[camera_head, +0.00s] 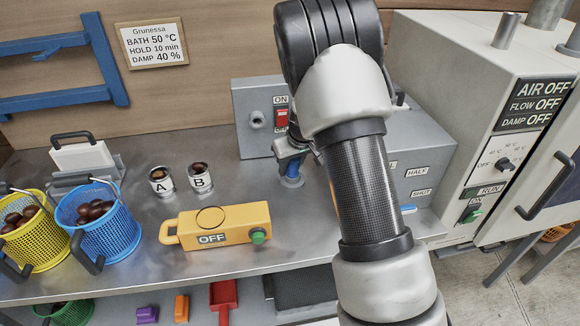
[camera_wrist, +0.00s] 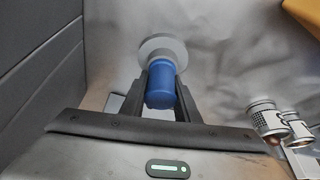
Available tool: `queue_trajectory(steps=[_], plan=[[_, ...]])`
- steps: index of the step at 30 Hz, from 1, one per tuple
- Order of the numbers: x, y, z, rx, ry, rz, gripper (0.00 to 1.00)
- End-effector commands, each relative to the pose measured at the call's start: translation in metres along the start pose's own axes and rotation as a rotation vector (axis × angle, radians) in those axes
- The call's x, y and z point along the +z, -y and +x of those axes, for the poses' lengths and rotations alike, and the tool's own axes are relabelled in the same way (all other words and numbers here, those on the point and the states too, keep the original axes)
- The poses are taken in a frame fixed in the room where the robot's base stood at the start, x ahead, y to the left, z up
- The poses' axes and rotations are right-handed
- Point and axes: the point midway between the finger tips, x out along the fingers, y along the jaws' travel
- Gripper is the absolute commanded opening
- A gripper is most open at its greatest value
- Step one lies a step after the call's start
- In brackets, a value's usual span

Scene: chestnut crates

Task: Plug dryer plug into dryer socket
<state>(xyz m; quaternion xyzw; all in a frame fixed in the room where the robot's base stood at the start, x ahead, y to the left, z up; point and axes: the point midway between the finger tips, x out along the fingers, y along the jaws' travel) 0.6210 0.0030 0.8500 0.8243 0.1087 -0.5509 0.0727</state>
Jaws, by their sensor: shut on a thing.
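A blue cylindrical plug (camera_head: 292,170) stands upright on the metal bench, just in front of the grey switch box. My gripper (camera_head: 291,150) reaches down onto it from above. In the wrist view the plug (camera_wrist: 160,88) sits between my two dark fingers, which are shut on it. A pale grey round disc (camera_wrist: 163,44) lies at the plug's far end; I cannot tell if it belongs to the plug or to a holder under it. My arm hides part of the box.
The grey switch box (camera_head: 242,97) stands behind the plug. Cups A (camera_head: 161,182) and B (camera_head: 200,178), a yellow OFF box (camera_head: 213,228) and wire baskets are to the left. The dryer cabinet (camera_head: 470,60), reading AIR OFF, stands right. Bare bench lies between the cups and plug.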

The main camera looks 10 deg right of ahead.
Motion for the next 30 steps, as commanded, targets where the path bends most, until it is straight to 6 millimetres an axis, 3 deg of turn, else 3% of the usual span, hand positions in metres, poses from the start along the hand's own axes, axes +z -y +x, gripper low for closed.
queue_trajectory(steps=[23,24,28,30], plan=[[-0.0046,-0.0002,-0.0104,0.000,-0.001,0.000,0.00],[-0.0046,-0.0002,-0.0103,0.000,-0.001,0.000,0.23],[-0.0045,-0.0001,-0.0103,0.000,-0.001,0.000,0.01],[-0.0045,-0.0001,-0.0103,0.000,-0.001,0.000,0.00]])
